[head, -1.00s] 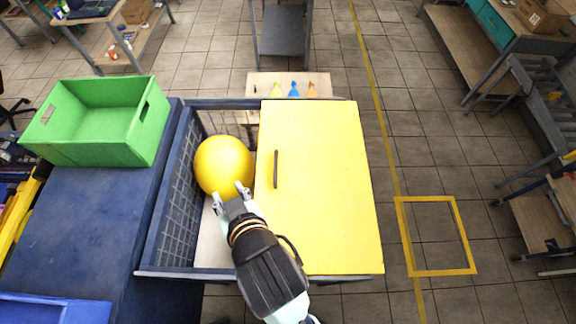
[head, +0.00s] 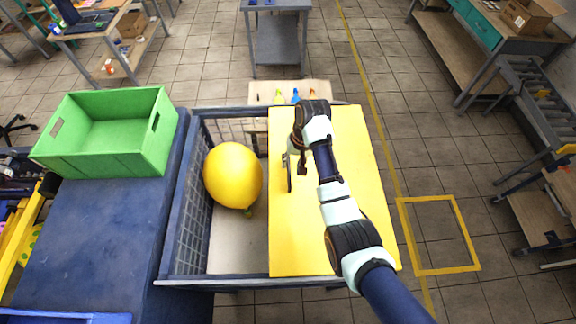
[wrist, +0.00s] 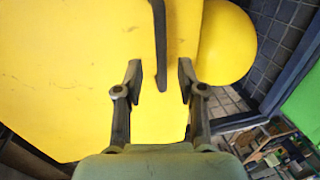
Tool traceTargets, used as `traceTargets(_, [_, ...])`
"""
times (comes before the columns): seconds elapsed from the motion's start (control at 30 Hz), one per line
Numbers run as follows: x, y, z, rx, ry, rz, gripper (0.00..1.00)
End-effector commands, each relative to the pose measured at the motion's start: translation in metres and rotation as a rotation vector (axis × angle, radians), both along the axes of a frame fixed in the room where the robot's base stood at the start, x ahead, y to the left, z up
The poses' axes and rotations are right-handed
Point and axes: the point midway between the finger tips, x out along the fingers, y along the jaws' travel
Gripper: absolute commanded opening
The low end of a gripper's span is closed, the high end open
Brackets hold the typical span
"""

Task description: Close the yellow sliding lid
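The yellow sliding lid (head: 345,215) covers the right part of a dark blue mesh-sided crate (head: 180,245); the left part is open. A dark bar handle (head: 289,177) stands near the lid's left edge. My gripper (head: 286,158) is over the lid by the handle's far end. In the wrist view, the lid (wrist: 70,75) fills much of the picture. The handle (wrist: 159,45) reaches in between the open fingers of my gripper (wrist: 160,82), with gaps on both sides. My wrist and arm hide part of the lid in the head view.
A yellow balloon (head: 232,175) lies in the open left part of the crate, close to the lid's edge. A green bin (head: 150,150) sits on the blue table (head: 100,240) at left. Small coloured items sit on a board (head: 262,91) beyond the crate.

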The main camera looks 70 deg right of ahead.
Motion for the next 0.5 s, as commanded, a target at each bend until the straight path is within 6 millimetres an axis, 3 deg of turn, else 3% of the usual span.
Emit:
traceTargets(0.2, [0.005, 0.003, -0.028, 0.0, 0.001, 0.002, 0.39])
traceTargets(0.5, [0.006, 0.003, -0.031, -0.002, 0.0, 0.002, 0.36])
